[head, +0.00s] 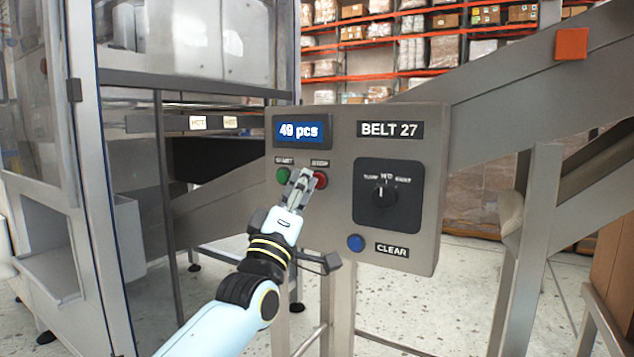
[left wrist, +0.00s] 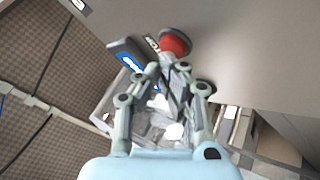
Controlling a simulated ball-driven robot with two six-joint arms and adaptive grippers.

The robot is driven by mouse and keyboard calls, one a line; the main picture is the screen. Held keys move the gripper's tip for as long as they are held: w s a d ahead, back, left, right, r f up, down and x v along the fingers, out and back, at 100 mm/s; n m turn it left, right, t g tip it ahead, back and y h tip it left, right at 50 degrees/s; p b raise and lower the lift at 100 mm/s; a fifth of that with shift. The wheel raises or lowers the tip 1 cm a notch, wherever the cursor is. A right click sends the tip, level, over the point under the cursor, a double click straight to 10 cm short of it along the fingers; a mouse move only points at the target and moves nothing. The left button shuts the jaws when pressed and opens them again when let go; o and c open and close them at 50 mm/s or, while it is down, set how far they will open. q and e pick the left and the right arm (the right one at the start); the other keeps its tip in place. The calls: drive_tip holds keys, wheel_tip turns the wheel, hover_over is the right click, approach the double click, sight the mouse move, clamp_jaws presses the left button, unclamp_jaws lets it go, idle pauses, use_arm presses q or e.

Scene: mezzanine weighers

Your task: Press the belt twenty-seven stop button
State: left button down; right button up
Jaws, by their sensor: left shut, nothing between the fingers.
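A grey control box marked BELT 27 (head: 335,225) stands in the middle of the head view. Its red stop button (head: 321,180) sits under a STOP label, right of the green start button (head: 283,176). My left gripper (head: 305,175) is shut and empty, with its fingertips in front of the panel at the red button's left edge. In the left wrist view the red button (left wrist: 175,42) shows just beyond the fingertips (left wrist: 172,68). I cannot tell whether they touch it. My right gripper is not in view.
The box also carries a display reading 49 pcs (head: 299,131), a black rotary selector (head: 385,195) and a blue button (head: 355,243) beside a CLEAR label. A glazed machine (head: 85,150) stands at the left. A sloping conveyor frame (head: 500,92) runs behind the box.

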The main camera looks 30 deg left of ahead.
use_arm(q)
drive_tip(key=shift+w, duration=0.3)
drive_tip(key=shift+s, duration=0.15)
idle(0.5)
drive_tip(key=shift+s+p, duration=0.35)
drive_tip(key=shift+s, duration=0.35)
drive_tip(key=s, duration=0.1)
drive_tip(key=s+p, duration=0.1)
drive_tip(key=s, duration=0.1)
drive_tip(key=s+p, duration=0.1)
drive_tip(key=s, duration=0.1)
drive_tip(key=shift+a, duration=0.25)
idle(0.5)
